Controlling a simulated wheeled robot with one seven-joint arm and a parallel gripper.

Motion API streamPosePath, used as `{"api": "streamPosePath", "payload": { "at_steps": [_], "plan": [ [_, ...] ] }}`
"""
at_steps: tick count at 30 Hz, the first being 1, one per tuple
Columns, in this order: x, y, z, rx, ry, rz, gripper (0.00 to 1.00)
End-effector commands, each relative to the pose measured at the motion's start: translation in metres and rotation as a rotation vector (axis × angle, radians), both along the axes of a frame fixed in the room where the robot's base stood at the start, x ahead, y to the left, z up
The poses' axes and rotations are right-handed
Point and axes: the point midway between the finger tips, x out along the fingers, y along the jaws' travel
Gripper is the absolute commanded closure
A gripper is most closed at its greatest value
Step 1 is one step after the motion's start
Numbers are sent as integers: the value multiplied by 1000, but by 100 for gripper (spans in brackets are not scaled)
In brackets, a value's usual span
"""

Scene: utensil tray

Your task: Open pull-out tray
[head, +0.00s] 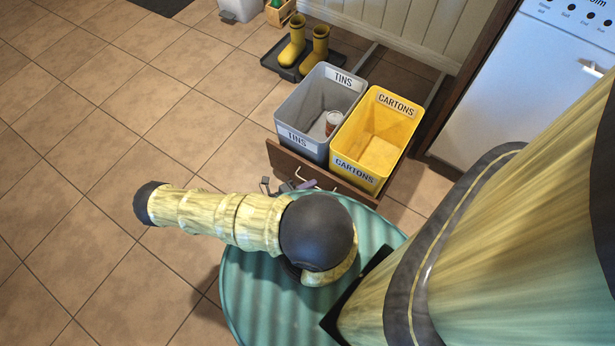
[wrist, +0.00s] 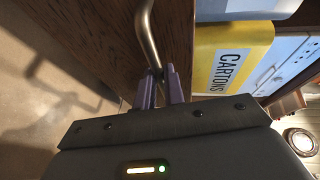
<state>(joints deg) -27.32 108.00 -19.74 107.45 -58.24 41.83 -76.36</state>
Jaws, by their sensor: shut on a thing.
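The pull-out tray has a dark brown wooden front (head: 283,163) and stands pulled out from the cabinet, with a grey TINS bin (head: 305,105) and a yellow CARTONS bin (head: 372,140) in it. A bent metal handle (wrist: 148,32) is on the wooden front, which fills the upper left of the wrist view (wrist: 105,35). My gripper (wrist: 160,76) has purple fingers shut on the handle. In the head view, my gripper (head: 300,186) shows partly at the tray front, behind my arm. The yellow bin also shows in the wrist view (wrist: 213,50).
A can (head: 333,122) lies in the grey bin. Yellow boots (head: 305,45) stand on a dark mat behind the bins. A white appliance (head: 510,90) stands at the right. The tiled floor (head: 100,120) at the left is clear.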

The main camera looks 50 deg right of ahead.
Motion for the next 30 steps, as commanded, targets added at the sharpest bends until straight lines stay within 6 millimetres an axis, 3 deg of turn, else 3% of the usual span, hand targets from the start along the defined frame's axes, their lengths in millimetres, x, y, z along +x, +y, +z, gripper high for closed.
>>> {"api": "streamPosePath", "payload": {
  "at_steps": [15, 16, 18, 19, 30],
  "plan": [
    [1, 5, -1, 2, -6, -5, 100],
    [1, 5, -1, 2, -6, -4, 84],
    [1, 5, 0, 2, -6, -5, 70],
    [0, 5, 0, 3, -5, -6, 68],
    [-2, 4, 0, 1, -2, -10, 68]
  ]
}}
